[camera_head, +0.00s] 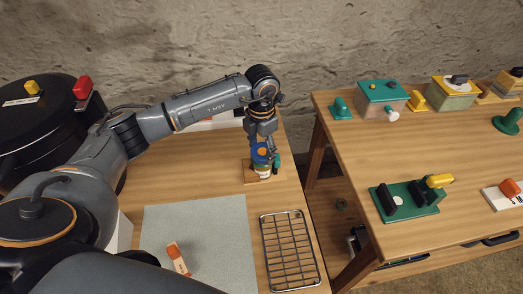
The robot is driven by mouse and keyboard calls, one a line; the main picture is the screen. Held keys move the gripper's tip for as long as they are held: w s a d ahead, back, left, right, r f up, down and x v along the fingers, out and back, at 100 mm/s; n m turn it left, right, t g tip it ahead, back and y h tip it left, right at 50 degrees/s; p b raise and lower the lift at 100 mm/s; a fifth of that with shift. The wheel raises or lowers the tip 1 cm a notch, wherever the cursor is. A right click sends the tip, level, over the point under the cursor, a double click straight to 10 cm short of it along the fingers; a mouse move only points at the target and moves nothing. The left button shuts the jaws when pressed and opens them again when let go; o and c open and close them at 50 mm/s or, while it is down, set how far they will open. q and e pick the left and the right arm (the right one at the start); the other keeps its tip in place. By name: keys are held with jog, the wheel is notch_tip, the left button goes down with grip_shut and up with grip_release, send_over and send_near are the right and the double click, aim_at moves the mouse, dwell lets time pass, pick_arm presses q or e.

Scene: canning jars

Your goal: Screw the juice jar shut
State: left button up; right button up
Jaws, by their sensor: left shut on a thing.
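A small jar (262,171) stands on a wooden board (249,180) on the left table, near its right edge. Its top is blue with an orange centre, which looks like a lid (261,154). My left gripper (264,151) points down from above and is shut around the top of the jar. Its fingers hide part of the lid and jar, so how the lid sits on the rim cannot be told. My right gripper is not in view.
A wire rack (290,250) and a grey mat (200,240) with an orange-and-white item (178,258) lie in front. A large black pot (40,130) stands at the left. Across a gap, the right table (450,150) holds several fixtures.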

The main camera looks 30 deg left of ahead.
pick_arm(q)
jog(key=shift+w+f+m, duration=0.1)
jog(key=shift+f+m, duration=0.05)
jog(key=shift+m, duration=0.45)
jog(key=shift+r+m, duration=0.2)
jog(key=shift+m, duration=0.2)
jog(key=shift+b, duration=0.35)
jog(key=shift+a+f+m+b, duration=0.1)
jog(key=shift+f+m+b, duration=0.15)
jog(key=shift+m+b, duration=0.7)
jog(key=shift+r+m+b, duration=0.1)
jog(key=shift+m+b, duration=0.25)
jog(key=shift+m, duration=0.8)
jog(key=shift+r, duration=0.15)
